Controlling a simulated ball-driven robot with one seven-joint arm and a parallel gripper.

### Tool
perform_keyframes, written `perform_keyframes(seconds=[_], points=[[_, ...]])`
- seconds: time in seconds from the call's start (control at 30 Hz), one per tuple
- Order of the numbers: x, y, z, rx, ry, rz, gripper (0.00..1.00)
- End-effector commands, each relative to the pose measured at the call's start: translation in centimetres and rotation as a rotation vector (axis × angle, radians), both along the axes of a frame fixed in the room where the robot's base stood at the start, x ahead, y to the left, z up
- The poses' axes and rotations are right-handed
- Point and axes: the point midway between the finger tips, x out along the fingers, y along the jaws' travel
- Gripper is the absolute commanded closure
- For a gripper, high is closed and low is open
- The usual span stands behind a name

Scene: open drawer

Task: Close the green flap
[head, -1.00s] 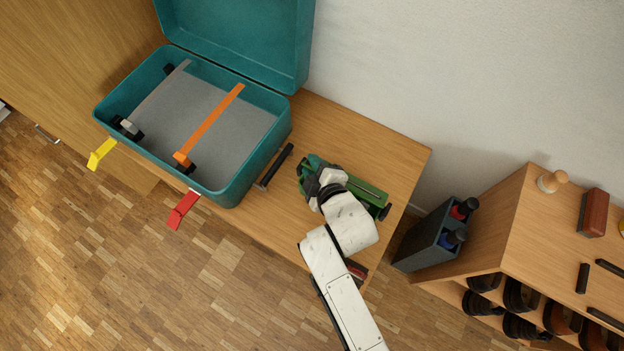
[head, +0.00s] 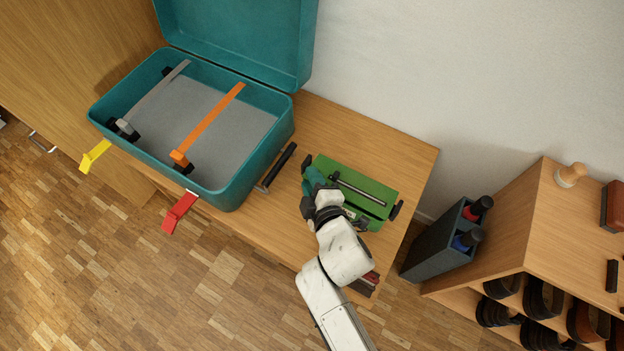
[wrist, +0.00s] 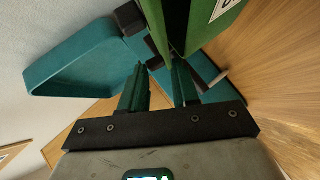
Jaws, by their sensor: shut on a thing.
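The green flap (head: 372,190) is part of a green box-like unit on the wooden table, right of the teal suitcase. A dark rod runs along its top and a small white label shows on its front side. My gripper (head: 314,180) is at the unit's left end. In the wrist view, the teal fingers of my gripper (wrist: 160,62) are shut on the edge of the green flap (wrist: 176,18), which reaches down between the fingertips. The exact contact is partly hidden by the fingers. My wrist covers the unit's front left corner in the head view.
The open teal suitcase (head: 240,178) stands left, with a red latch (head: 180,212) and a yellow latch (head: 95,156). A black bar (head: 277,167) lies between it and the unit. A dark bottle holder (head: 437,245) and a wooden shelf (head: 488,225) are right.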

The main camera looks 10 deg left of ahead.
Motion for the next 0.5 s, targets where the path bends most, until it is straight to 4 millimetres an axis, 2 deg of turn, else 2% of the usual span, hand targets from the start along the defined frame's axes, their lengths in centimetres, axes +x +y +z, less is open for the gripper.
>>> perform_keyframes(seconds=[0.03,0.37,0.4,0.5], points=[[-0.25,-0.12,-0.76,-0.002,0.017,-0.003,1.0],[-0.24,-0.18,-0.78,-0.003,0.018,-0.004,1.0],[-0.24,-0.18,-0.78,-0.003,0.018,-0.004,0.68],[-0.2,-0.17,-0.67,-0.002,0.014,-0.004,0.58]])
